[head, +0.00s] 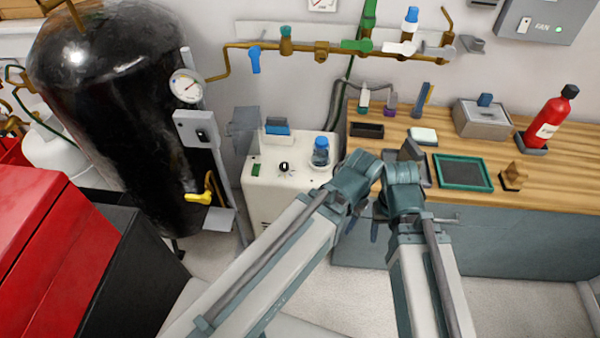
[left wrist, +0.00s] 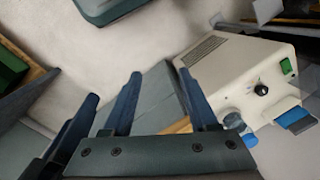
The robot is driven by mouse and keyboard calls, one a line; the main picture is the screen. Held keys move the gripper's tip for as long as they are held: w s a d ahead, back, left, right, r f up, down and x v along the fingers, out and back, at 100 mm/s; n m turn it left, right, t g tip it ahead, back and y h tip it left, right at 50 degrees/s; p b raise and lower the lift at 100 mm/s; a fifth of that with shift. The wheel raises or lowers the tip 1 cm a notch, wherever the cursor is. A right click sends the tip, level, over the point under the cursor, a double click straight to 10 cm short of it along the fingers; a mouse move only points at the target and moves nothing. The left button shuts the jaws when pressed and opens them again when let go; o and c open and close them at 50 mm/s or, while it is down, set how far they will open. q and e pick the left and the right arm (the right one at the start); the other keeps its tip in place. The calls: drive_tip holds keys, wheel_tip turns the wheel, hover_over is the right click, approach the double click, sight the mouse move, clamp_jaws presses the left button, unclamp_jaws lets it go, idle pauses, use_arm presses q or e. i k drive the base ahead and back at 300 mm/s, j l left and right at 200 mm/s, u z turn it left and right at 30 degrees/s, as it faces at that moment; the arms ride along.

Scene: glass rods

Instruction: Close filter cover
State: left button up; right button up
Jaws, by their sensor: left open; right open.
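The cream filter unit (head: 262,190) stands left of the bench. A blue filter block (head: 278,127) sits on its back top. A grey, see-through flap (head: 243,122), which looks like the cover, stands open to the left of the block. In the left wrist view the unit (left wrist: 228,62) is at the right, with the blue block (left wrist: 293,117) at its lower edge. My left gripper (head: 372,228) is open and partly hidden at the bench front, right of the unit; its spread fingers also show in the left wrist view (left wrist: 158,100). My right gripper (head: 412,152) is open above the bench, partly hidden by its wrist.
A blue-capped jar (head: 320,150) stands on the unit, beside a black knob. A black tank (head: 115,90) with a yellow-handled valve stands left of the unit.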

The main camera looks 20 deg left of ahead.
sight(235, 129)
drive_tip(key=i+l, duration=0.5)
drive_tip(key=i, duration=0.15)
drive_tip(key=u, duration=1.65)
